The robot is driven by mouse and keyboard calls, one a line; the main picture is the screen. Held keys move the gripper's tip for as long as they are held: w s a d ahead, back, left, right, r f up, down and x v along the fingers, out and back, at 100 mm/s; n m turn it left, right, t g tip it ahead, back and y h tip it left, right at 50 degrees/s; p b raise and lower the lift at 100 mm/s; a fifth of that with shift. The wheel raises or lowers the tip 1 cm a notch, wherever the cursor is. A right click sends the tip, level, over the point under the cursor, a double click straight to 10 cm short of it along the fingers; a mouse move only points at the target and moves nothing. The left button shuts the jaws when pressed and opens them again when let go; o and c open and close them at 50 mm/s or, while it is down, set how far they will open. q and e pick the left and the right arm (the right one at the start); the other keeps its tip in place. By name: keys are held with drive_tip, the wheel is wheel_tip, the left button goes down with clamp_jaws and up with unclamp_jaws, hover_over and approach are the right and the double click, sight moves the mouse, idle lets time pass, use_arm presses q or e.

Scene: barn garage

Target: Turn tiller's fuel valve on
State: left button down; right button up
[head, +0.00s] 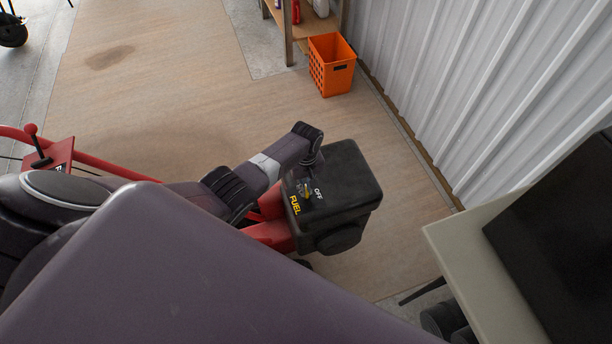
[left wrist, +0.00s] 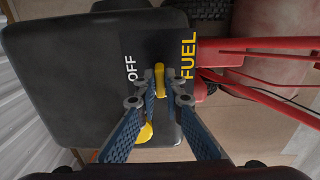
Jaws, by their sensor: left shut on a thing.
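The tiller's black engine box (head: 345,180) has a dark plate on top with a white OFF label and a yellow FUEL label. It also shows in the left wrist view (left wrist: 70,85). The yellow fuel valve handle (left wrist: 160,78) lies between these labels. My left gripper (left wrist: 162,88) points at the plate, its blue fingertips closed on either side of the handle. Another yellow piece (left wrist: 146,132) shows by the left finger; I cannot tell if it belongs to the valve. In the head view my left gripper (head: 307,186) covers most of the valve. My right gripper is not in view.
The tiller's red frame (head: 100,165) runs left from the engine. A pale table (head: 480,260) with a dark item stands at lower right. A corrugated wall (head: 480,80) borders the right. An orange basket (head: 331,70) stands behind, near shelving. Open floor lies beyond the engine.

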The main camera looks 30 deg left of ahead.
use_arm(q)
drive_tip(key=shift+w+a+r, duration=0.1)
drive_tip(key=shift+w, duration=0.05)
drive_tip(key=c, duration=2)
unclamp_jaws()
drive_tip(key=shift+c, duration=0.2)
wheel_tip(320, 180, up, 12)
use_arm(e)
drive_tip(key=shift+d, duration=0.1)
